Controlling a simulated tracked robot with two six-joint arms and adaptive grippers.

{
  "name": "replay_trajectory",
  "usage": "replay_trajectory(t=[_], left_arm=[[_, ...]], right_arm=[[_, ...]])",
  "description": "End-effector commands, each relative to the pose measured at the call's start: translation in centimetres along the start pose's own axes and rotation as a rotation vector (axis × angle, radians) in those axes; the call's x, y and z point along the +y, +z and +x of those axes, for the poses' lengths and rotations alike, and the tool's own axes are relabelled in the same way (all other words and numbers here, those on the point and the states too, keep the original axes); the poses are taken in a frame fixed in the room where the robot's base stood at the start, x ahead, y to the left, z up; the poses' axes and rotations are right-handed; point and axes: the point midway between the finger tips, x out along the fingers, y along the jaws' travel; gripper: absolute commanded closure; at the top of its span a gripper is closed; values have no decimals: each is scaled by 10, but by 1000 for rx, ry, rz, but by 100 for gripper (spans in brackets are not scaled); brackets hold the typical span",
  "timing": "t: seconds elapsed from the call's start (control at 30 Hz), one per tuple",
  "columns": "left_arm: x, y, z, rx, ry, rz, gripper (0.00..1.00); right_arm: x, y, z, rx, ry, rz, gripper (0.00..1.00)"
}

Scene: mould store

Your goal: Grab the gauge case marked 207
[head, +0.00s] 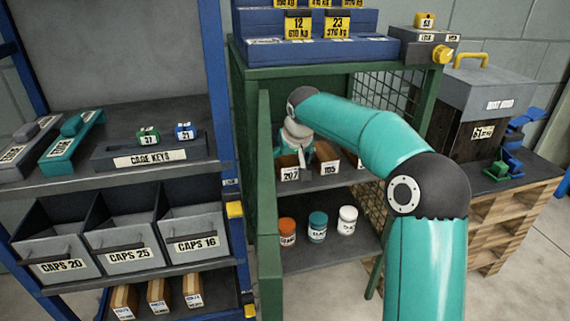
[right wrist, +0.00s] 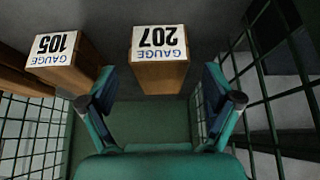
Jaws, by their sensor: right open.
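The gauge case marked 207 (right wrist: 160,75) is a brown block with a white label, which reads upside down in the right wrist view. In the head view its label (head: 290,174) shows at the front of the cabinet's middle shelf, and my right gripper hides part of the case. My right gripper (right wrist: 165,100) is open and empty, its two fingers apart on either side of the line to the case. The case lies ahead of the fingertips; I see no contact. In the head view the right gripper (head: 300,152) is inside the green cabinet. My left gripper is not in view.
A similar case marked 105 (right wrist: 68,65) stands beside the 207 case. Wire mesh (right wrist: 275,95) closes in the cabinet's side. The open green door (head: 268,190) stands left of my right arm. Orange, teal and white jars (head: 317,227) stand on the shelf below.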

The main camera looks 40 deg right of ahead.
Motion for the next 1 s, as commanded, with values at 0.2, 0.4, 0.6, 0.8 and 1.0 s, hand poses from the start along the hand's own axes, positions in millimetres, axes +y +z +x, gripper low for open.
replay_trajectory(t=[0.2,0.4,0.6,0.8,1.0], left_arm=[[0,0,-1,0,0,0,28],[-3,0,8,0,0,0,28],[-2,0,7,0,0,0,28],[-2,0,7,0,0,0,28],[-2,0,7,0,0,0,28]], right_arm=[[0,-24,15,-1,1,1,10],[0,-27,30,-1,0,0,10],[0,-28,28,-1,0,0,10],[0,-27,29,-1,0,0,10],[1,-26,31,-1,0,1,10]])
